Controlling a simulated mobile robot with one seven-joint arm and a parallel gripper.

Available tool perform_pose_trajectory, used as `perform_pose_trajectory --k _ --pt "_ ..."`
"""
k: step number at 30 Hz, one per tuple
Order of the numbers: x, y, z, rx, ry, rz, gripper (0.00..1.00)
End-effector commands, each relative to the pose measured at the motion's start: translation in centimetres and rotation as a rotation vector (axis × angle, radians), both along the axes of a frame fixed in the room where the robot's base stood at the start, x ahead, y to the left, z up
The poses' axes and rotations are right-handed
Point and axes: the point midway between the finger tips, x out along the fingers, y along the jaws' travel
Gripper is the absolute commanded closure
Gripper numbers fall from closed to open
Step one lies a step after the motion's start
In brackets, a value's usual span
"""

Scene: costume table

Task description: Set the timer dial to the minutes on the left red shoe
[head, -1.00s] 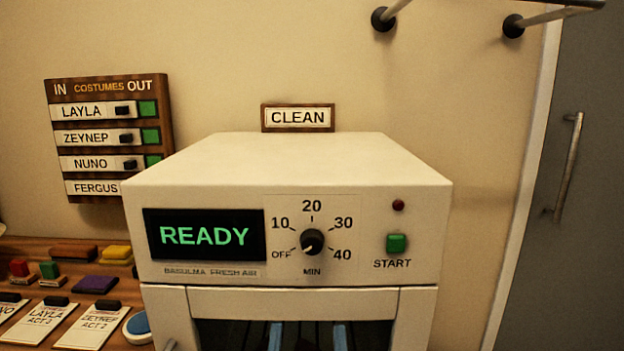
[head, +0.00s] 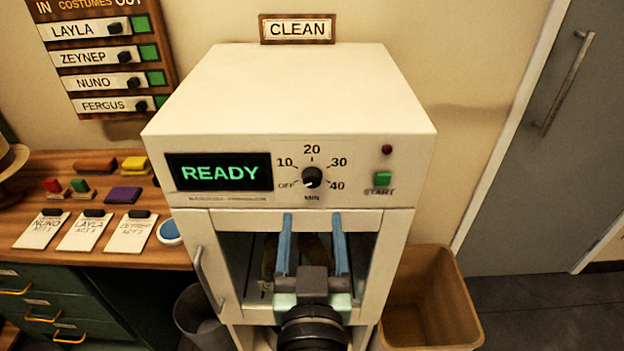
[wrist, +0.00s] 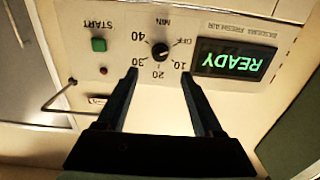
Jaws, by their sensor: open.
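The timer dial (head: 312,177) is a small black knob on the front of a cream machine (head: 300,90). Its scale reads OFF, 10, 20, 30, 40 MIN, and its pale mark appears to point towards OFF. My gripper (head: 311,216) is open and empty in front of the machine, its two blue fingers just below the dial. In the wrist view, which is upside down, the dial (wrist: 160,51) lies beyond and between the fingertips of my gripper (wrist: 160,73), apart from them. I can make out no red shoe in these frames.
A green START button (head: 382,179) and a lit READY display (head: 220,172) flank the dial. A door handle (head: 208,280) stands out at the machine's left. A tan bin (head: 440,300) stands right. Cards and stamps lie on the wooden table (head: 180,250) at left.

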Motion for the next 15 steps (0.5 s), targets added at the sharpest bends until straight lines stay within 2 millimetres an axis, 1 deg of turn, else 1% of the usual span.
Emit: perform_pose_trajectory --k 1,3,9,12,15 --pt "1.1 0.1 0.4 0.002 -0.002 0.000 0.32" --pt "2.5 0.1 0.4 0.002 -0.003 0.001 0.32" --pt "5.9 0.0 0.3 0.003 -0.002 0.000 0.32" --pt "7.1 0.0 0.2 0.001 -0.002 -0.001 0.32" --pt "7.9 0.0 0.2 0.000 -0.001 0.000 0.32"
